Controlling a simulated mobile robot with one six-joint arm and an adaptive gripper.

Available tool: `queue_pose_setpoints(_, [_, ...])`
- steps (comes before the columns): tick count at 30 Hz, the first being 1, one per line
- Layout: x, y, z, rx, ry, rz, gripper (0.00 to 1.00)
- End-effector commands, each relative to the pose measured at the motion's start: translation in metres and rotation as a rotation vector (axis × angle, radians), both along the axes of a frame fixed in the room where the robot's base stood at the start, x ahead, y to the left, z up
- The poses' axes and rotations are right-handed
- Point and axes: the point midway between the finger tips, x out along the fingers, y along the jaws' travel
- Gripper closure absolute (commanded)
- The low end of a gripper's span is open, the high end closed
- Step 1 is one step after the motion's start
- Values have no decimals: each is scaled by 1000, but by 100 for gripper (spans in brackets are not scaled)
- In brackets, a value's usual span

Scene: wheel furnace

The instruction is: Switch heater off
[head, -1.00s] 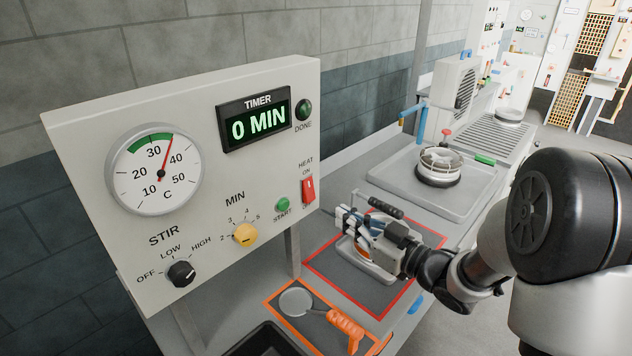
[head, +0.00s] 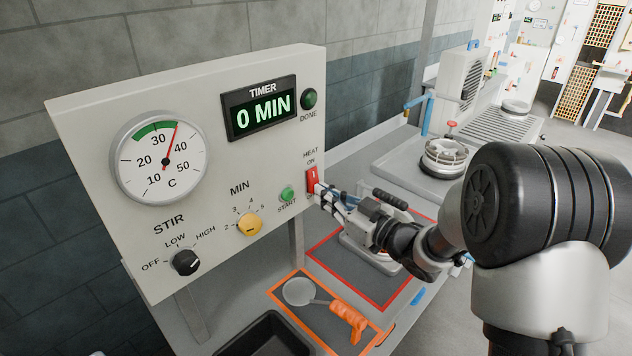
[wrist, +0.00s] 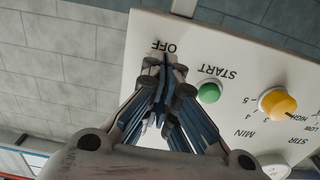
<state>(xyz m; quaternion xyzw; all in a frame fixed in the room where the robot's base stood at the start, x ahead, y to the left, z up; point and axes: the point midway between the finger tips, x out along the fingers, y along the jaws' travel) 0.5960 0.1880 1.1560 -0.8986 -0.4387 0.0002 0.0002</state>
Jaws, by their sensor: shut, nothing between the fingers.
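The red HEAT switch (head: 312,180) is at the right edge of the pale control panel (head: 230,170), with "ON" printed above it. My gripper (head: 318,190) is shut and empty, its fingertips at the lower part of the switch; I cannot tell whether they touch it. In the wrist view, my shut gripper (wrist: 165,70) points at the panel just by the upside-down "OFF" label, and the switch itself is hidden behind the fingers.
The green START button (head: 288,194) and yellow MIN knob (head: 249,225) sit left of the switch. The black STIR knob (head: 186,262) is lower left. The timer (head: 262,106) reads 0 MIN. An orange-handled magnifier-shaped tool (head: 345,318) lies below.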

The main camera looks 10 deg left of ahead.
Motion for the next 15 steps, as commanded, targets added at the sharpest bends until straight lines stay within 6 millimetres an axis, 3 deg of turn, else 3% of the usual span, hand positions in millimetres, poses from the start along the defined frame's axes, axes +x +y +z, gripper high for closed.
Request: queue_pose_setpoints(15, [4,5,0,-1,-1,1,100])
